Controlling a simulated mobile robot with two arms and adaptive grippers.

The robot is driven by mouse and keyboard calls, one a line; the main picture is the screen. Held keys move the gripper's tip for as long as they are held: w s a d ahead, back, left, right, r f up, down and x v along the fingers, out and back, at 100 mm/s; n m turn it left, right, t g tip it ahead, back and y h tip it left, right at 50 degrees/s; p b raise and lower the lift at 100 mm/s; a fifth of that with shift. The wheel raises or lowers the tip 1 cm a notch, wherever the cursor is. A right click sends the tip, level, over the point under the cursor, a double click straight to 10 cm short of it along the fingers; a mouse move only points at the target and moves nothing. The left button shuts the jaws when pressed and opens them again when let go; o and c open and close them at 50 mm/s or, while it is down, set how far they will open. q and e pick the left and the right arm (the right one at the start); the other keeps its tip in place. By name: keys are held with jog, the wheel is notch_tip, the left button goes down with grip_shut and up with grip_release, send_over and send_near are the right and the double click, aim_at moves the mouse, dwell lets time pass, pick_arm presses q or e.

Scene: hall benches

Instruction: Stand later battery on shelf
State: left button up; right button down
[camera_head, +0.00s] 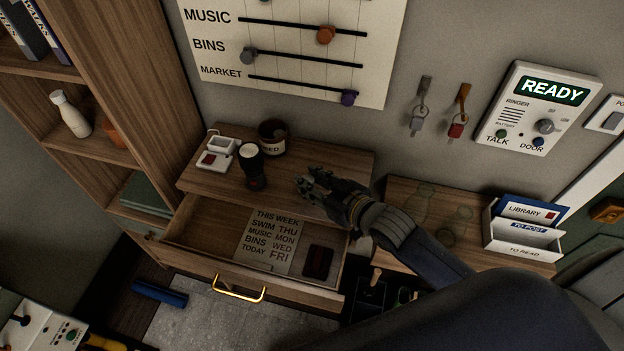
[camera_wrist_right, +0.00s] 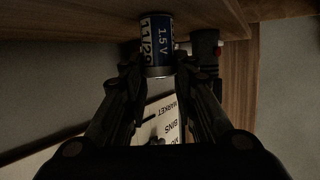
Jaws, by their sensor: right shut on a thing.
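My right gripper (camera_head: 318,186) is shut, just above the right part of the wooden shelf top (camera_head: 345,165). In the right wrist view a battery (camera_wrist_right: 157,48) with a blue and white label reading "1.5 V" and "11/29" sits between the fingertips (camera_wrist_right: 158,72). In the head view the gripper hides this battery. I cannot tell whether it touches the shelf. A dark torch (camera_head: 252,166) stands upright on the shelf, left of the gripper. It also shows in the wrist view (camera_wrist_right: 206,45), beside the battery. My left gripper is out of view.
A white device (camera_head: 216,153) and a dark labelled mug (camera_head: 272,137) stand on the shelf. A letter holder (camera_head: 524,238) stands on the side table at right.

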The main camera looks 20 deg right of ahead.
jog(key=shift+f, duration=0.15)
jog(key=c, duration=1.3)
grip_release()
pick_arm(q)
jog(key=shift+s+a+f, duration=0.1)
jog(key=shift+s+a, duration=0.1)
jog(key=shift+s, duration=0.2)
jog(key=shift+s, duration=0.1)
pick_arm(e)
jog(key=shift+r, duration=0.25)
jog(key=b+v, duration=0.1)
jog(key=v, duration=0.9)
jog(key=shift+s+f+b, duration=0.15)
jog(key=shift+b, duration=0.2)
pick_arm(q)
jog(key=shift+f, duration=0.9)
pick_arm(e)
jog(key=shift+v, duration=0.9)
jog(key=shift+d, duration=0.1)
